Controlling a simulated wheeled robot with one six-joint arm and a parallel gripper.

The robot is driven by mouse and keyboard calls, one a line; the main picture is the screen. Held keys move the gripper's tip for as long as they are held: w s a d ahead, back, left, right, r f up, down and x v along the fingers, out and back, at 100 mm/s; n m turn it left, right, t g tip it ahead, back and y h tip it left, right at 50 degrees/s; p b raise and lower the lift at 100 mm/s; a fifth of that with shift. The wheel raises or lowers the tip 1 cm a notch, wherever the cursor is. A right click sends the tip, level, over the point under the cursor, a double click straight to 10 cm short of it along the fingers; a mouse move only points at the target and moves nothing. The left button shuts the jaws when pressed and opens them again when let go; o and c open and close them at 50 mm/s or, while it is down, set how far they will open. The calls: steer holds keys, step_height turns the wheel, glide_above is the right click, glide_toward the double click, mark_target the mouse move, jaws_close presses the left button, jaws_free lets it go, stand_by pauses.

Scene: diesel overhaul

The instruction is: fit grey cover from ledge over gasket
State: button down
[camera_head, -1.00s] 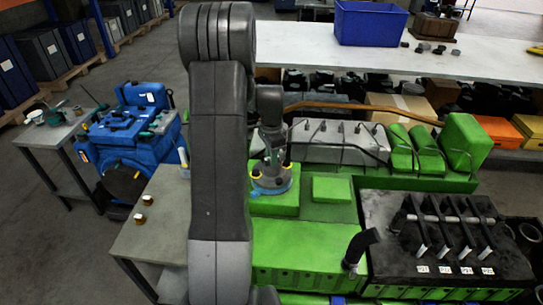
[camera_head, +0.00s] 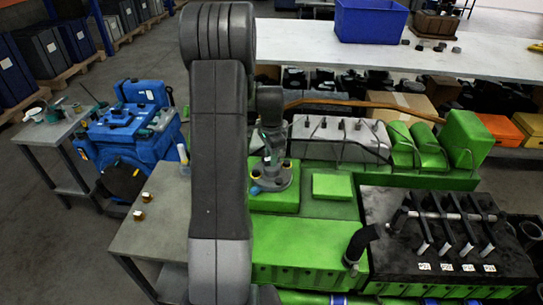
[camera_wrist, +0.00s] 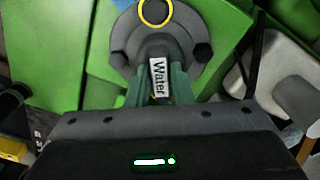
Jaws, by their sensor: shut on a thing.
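My gripper (camera_head: 271,153) is shut on the grey cover (camera_head: 276,181), a round flanged piece above the green block (camera_head: 275,203) in the head view. In the wrist view, my gripper (camera_wrist: 158,92) holds the narrow neck of the cover (camera_wrist: 140,42), which bears a white "Water" label (camera_wrist: 158,77). A yellow ring (camera_wrist: 155,12) shows at the flange's far side. A blue edge (camera_head: 255,190) shows at the cover's lower left; it may be the gasket, mostly hidden. I cannot tell whether the cover touches it.
A raised green pad (camera_head: 332,187) lies right of the cover. A black bent hose (camera_head: 360,243) and a black rack (camera_head: 450,235) stand further right. A grey bench (camera_head: 150,225) with two small brass pieces stands at left. Pipes (camera_head: 345,145) run behind.

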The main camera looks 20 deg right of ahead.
stand_by(0.4)
steer(key=c, duration=1.2)
jaws_free()
steer(key=shift+r, duration=0.1)
step_height(320, 180, up, 14)
steer(key=b, duration=0.1)
